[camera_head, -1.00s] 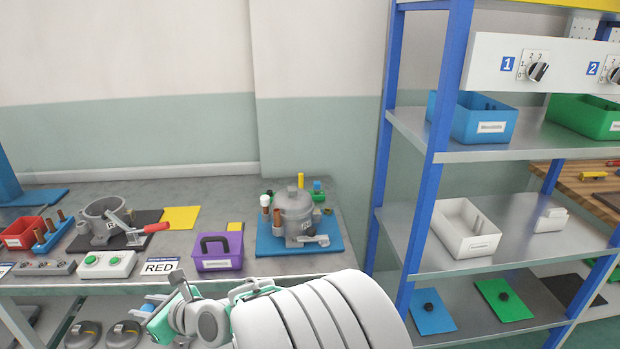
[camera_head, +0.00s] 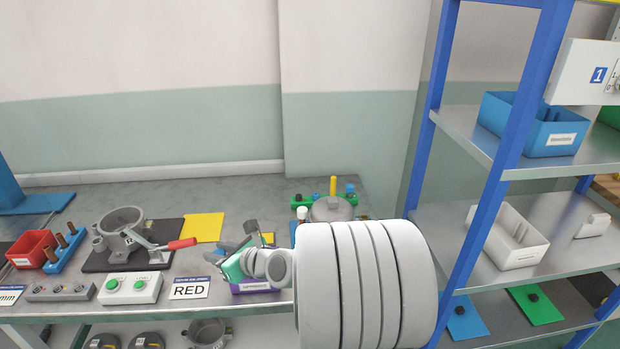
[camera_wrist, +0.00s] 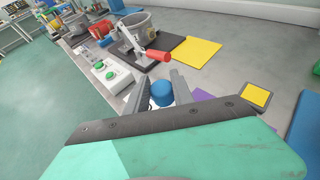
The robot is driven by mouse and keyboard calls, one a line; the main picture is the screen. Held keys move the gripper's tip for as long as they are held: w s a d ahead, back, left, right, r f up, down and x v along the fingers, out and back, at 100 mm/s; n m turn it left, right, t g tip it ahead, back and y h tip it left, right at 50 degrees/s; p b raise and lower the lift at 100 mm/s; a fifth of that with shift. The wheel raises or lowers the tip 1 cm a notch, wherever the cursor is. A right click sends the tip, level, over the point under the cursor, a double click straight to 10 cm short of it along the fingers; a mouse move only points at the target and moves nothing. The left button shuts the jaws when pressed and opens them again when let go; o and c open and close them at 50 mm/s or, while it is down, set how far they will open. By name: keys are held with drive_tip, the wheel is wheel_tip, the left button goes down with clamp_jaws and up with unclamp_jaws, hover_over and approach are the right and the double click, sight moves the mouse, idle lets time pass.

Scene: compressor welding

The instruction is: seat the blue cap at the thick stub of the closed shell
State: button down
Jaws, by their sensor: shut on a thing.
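My gripper (camera_wrist: 161,88) is shut on the blue cap (camera_wrist: 162,95), which shows between the two grey fingers in the wrist view. The closed shell (camera_head: 333,208) stands at the bench's right end. Only its grey domed top shows, left and up from my arm. A white-topped post (camera_head: 302,213) shows beside it. My arm hides the shell's lower part, and I cannot pick out the thick stub.
The purple box (camera_head: 255,287) is partly hidden by my gripper. An open shell (camera_head: 122,222) with a red-handled clamp (camera_head: 182,244) stands left on a black mat. A yellow mat (camera_head: 203,228) lies between. A blue-posted shelf (camera_head: 480,190) rises at the right.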

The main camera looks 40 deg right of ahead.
drive_tip(key=shift+m+h, duration=0.4)
drive_tip(key=shift+h, duration=0.1)
drive_tip(key=s+d+r+p, duration=0.2)
drive_tip(key=d+r+p, duration=0.1)
drive_tip(key=d, duration=0.5)
drive_tip(key=s+d+r+p, duration=0.3)
drive_tip(key=d+r+p, duration=0.1)
drive_tip(key=d, duration=0.3)
drive_tip(key=s+d+r+p, duration=0.3)
drive_tip(key=d+r+p, duration=0.1)
drive_tip(key=d, duration=0.4)
drive_tip(key=shift+s+d+p, duration=0.2)
drive_tip(key=shift+d+p, duration=0.1)
drive_tip(key=shift+p, duration=0.6)
drive_tip(key=shift+s+d+f, duration=0.15)
drive_tip(key=shift+s+d, duration=0.1)
drive_tip(key=shift+f, duration=0.1)
drive_tip(key=shift+y, duration=0.4)
drive_tip(key=shift+s+f+n+y+b, duration=0.1)
drive_tip(key=shift+f+n+y+b, duration=0.2)
drive_tip(key=shift+y, duration=0.1)
drive_tip(key=shift+f+b, duration=0.9)
drive_tip(key=shift+f, duration=1.75)
drive_tip(key=shift+f, duration=0.1)
